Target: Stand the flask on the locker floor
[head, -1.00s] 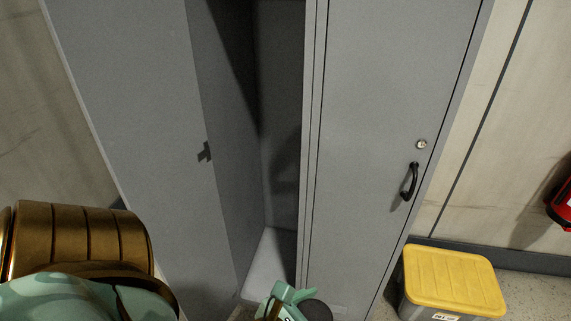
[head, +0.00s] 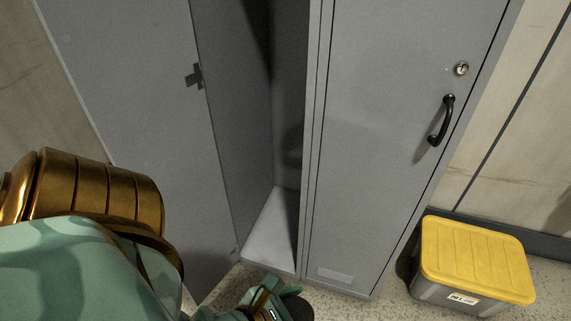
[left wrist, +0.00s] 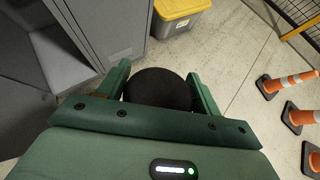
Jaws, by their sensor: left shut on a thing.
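The locker floor (head: 268,240) is a pale grey panel at the bottom of the open left locker compartment, and it looks bare. My left gripper (head: 280,301) is at the bottom edge of the head view, in front of and below the locker opening. It is shut on a dark, round-topped thing, taken to be the flask (head: 298,307). In the left wrist view the flask (left wrist: 160,88) shows as a black disc between the two green fingers (left wrist: 158,72). The rest of its body is hidden. My right gripper is not in view.
The open locker door (head: 130,110) stands to the left of the opening. The neighbouring door (head: 390,150) is shut, with a black handle. A grey bin with a yellow lid (head: 475,260) stands to the right. Striped cones (left wrist: 288,82) stand on open floor in the wrist view.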

